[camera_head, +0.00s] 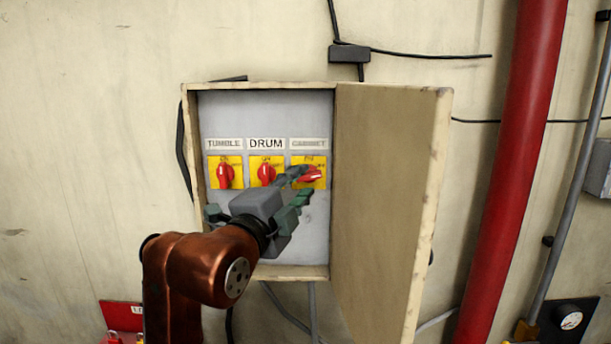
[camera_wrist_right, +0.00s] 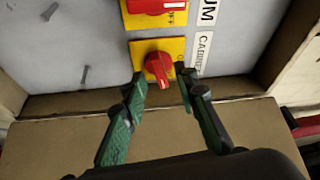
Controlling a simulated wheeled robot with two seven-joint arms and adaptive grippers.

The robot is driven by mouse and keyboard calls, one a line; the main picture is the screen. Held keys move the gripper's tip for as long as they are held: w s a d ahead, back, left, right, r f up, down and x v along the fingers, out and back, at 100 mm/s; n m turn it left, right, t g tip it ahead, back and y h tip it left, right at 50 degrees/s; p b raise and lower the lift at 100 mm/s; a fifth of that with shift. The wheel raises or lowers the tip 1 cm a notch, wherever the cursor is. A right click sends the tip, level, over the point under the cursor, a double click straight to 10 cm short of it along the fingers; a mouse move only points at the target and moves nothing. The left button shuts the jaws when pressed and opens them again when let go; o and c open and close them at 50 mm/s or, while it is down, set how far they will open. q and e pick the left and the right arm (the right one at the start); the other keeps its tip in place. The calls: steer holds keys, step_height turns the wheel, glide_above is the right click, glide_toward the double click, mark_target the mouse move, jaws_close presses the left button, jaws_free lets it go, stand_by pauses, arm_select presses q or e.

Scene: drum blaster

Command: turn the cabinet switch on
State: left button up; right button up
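The cabinet switch is a red rotary knob (camera_head: 313,174) on a yellow plate under the "CABINET" label, the rightmost of three inside an open wall box. My right gripper (camera_head: 304,182) is at this knob and partly covers it. In the right wrist view, the knob (camera_wrist_right: 157,67) sits between the tips of the open fingers (camera_wrist_right: 162,83), with gaps visible on both sides. Its handle looks slanted, unlike the upright tumble and drum knobs. Contact with the fingers cannot be made out. My left gripper is not in view.
The tumble knob (camera_head: 225,175) and drum knob (camera_head: 266,173) are to the left of the cabinet knob. The box door (camera_head: 390,200) stands open on the right, close to my gripper. A red pipe (camera_head: 515,170) runs down the wall farther right.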

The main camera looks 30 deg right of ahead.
steer(key=shift+x, duration=0.85)
steer(key=shift+f, duration=0.1)
steer(key=shift+c, duration=0.5)
jaws_close()
